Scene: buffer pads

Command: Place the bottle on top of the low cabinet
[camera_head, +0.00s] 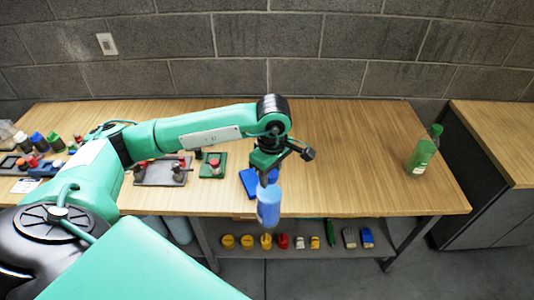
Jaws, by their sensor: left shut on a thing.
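My left gripper (265,178) points down over the front edge of the wooden table and is shut on a blue bottle (268,206). The blue bottle hangs roughly upright, in front of the table edge in the picture. A green bottle (421,156) stands near the right end of the table, apart from the gripper. The low cabinet (497,135) has a wooden top and dark sides and stands at the far right, beyond a gap from the table. Its top is bare where it shows. My right gripper is not in view.
The wooden table (350,150) is clear between the arm and the green bottle. Blue pads (249,182) lie behind the held bottle. Trays with small parts (160,172) fill the left side. A lower shelf (290,250) holds several coloured items. A block wall stands behind.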

